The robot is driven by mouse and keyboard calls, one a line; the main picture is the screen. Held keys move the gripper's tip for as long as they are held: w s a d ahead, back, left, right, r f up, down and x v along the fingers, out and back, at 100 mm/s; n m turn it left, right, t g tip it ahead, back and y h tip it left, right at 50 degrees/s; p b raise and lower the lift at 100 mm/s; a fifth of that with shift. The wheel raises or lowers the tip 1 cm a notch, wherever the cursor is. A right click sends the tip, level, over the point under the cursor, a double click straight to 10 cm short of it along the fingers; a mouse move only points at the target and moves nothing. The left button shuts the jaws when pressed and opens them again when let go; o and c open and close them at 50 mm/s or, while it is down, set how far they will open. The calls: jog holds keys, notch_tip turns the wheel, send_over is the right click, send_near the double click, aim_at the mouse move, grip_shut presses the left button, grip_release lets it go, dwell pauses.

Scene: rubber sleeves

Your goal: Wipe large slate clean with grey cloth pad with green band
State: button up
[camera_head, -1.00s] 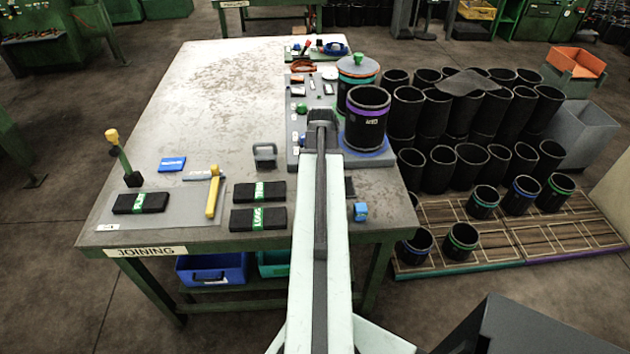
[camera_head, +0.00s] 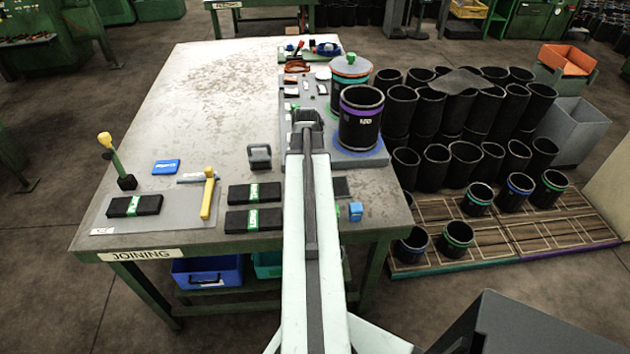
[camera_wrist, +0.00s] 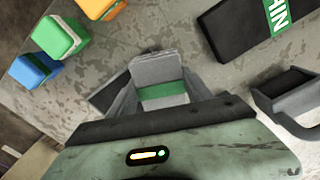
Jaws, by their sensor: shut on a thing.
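My gripper (camera_head: 308,122) is over the right half of the table, left of the tall black sleeve with a purple band. In the wrist view my gripper (camera_wrist: 158,95) is shut on the grey cloth pad with the green band (camera_wrist: 158,72); the band runs across it. In the head view the pad is hidden or too small to tell. I cannot surely pick out the large slate. A dark flat square (camera_head: 341,187) lies right of my arm, partly beside it. Whether the pad touches anything cannot be told.
Two black blocks with green labels (camera_head: 253,193) and a grey handled thing (camera_head: 260,156) lie left of my arm. A blue block (camera_head: 355,212) is at the front right. The purple-banded sleeve (camera_head: 360,120) stands close right of my gripper.

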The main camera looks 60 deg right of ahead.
jog(key=shift+r, duration=0.1)
notch_tip(320, 180, up, 6)
jog(key=p, duration=0.6)
notch_tip(320, 180, up, 3)
jog(key=p, duration=0.3)
dwell(0.4)
